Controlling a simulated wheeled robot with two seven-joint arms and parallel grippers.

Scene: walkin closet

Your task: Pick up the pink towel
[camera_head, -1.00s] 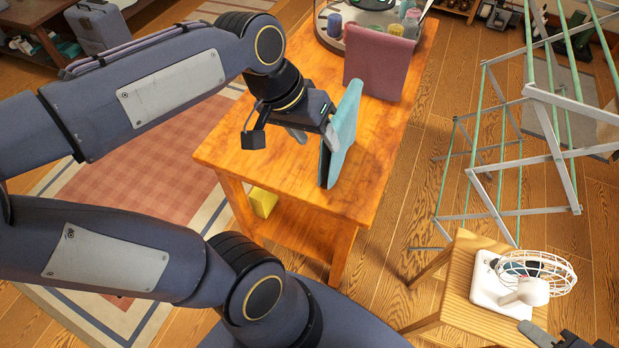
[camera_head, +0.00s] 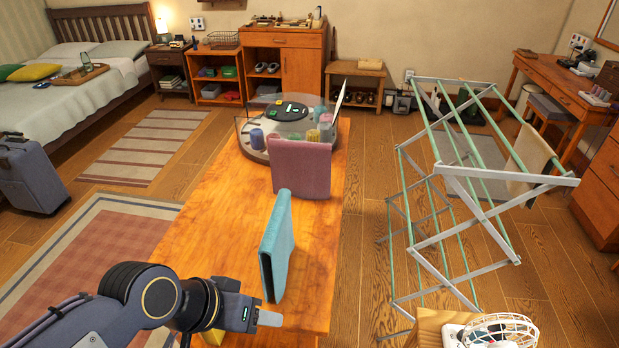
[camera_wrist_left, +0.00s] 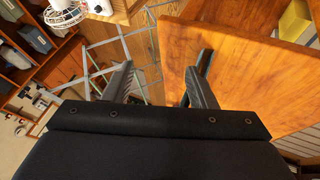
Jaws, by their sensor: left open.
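The pink towel (camera_head: 301,168) stands upright, folded, on the wooden table (camera_head: 212,205) in the head view, just in front of a round clear-walled tray. A teal folded towel (camera_head: 277,243) stands upright nearer to me on the same table. My left gripper (camera_head: 270,318) is at the near end of the table, short of the teal towel and apart from it. In the left wrist view its two fingers (camera_wrist_left: 160,85) are spread with nothing between them. My right gripper is not in view.
The round tray (camera_head: 248,150) holds several jars and a black device. A drying rack (camera_head: 440,200) stands on the floor to the right. A stool with a white fan (camera_head: 490,332) is at the lower right. The table's left part is bare.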

